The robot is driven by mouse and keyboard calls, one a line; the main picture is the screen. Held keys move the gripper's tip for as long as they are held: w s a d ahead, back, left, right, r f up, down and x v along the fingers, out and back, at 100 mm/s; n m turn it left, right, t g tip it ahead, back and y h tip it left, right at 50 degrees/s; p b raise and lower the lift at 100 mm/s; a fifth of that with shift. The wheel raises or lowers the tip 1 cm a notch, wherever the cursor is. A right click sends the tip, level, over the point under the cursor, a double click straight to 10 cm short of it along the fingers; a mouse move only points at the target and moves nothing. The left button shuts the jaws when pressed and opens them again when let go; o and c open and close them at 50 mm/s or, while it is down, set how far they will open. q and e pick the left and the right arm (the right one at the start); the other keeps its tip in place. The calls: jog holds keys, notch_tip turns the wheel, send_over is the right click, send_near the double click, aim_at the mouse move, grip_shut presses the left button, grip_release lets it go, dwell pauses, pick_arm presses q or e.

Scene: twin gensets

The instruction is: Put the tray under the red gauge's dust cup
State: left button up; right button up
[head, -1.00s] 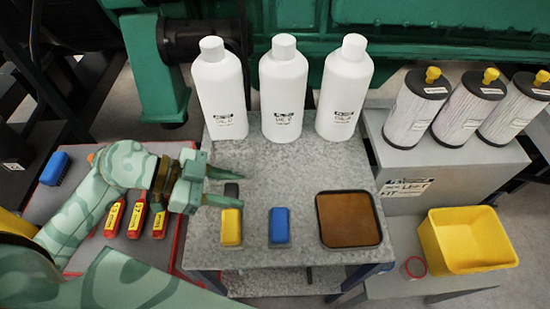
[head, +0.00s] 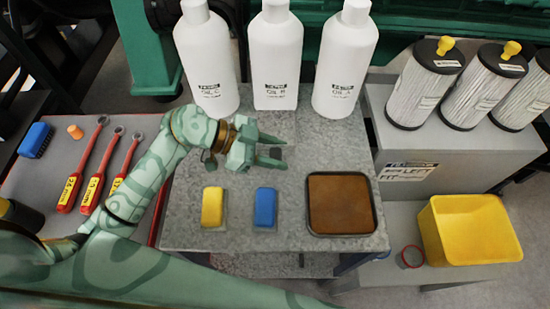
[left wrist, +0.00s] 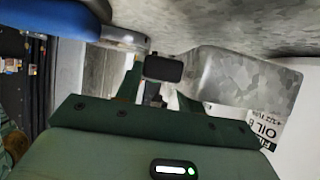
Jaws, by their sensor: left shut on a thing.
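My left gripper (head: 272,151) is above the grey metal table, between the bottles and the yellow and blue blocks. It is shut on a small dark block, which shows between its fingers in the left wrist view (left wrist: 163,68). A grey, metal-looking piece with rounded corners (left wrist: 235,78) lies beside the dark block there; I cannot tell whether the two are joined. A square brown tray with a black rim (head: 311,228) lies flat on the table's right part, apart from the gripper. The red gauge and its dust cup are not in view. My right gripper is not in view.
White oil bottles (head: 276,60) stand along the table's back. A yellow block (head: 213,207) and a blue block (head: 265,207) are near its front. Filters (head: 424,85) stand on a grey box at right, above a yellow bin (head: 432,235). Wrenches (head: 96,188) lie at left.

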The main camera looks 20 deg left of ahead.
pick_arm(q)
notch_tip(320, 180, down, 3)
jog(key=shift+r+b, duration=0.1)
jog(key=shift+b, duration=0.35)
jog(key=shift+r, duration=0.2)
jog(key=o, duration=1.1)
jog(key=shift+f, duration=0.15)
jog(key=shift+c, duration=0.2)
